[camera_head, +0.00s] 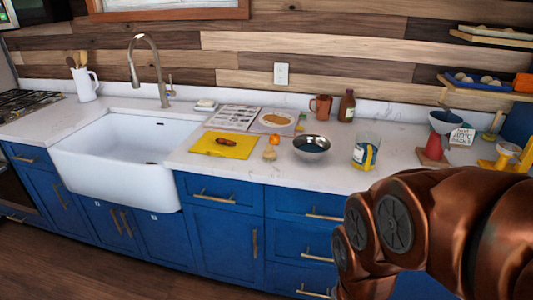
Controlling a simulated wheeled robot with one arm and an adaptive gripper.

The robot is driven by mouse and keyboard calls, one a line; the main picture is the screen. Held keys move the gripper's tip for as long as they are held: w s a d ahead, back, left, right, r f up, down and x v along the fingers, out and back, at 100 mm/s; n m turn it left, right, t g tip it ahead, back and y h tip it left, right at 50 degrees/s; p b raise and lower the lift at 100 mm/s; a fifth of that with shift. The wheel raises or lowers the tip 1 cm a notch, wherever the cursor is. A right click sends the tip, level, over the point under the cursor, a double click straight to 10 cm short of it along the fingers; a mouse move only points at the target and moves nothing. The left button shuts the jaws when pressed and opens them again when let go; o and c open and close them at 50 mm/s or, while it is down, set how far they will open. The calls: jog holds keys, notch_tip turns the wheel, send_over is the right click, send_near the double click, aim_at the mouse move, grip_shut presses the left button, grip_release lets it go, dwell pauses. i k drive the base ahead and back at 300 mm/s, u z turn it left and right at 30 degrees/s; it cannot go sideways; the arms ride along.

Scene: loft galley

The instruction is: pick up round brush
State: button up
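A small tan, rounded object with a narrower knob on top, which looks like the round brush (269,153), stands on the white counter (310,176). It is near the counter's front edge, between the yellow mat (242,152) and a metal bowl (311,148). It is too small to make out bristles. A small orange item (275,139) lies just behind it. My copper-coloured arm fills the lower right of the view, but my gripper is out of the frame.
A deep white sink (130,160) with a tall faucet is at left. A glass jar with yellow contents (365,151) stands right of the bowl. A brown mug (320,107) and bottle (347,106) stand behind. A red cone-shaped item (433,148) is farther right.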

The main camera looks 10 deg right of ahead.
aim_at(269, 154)
jog(key=u, duration=0.4)
jog(key=i, duration=1)
jog(key=u, duration=0.2)
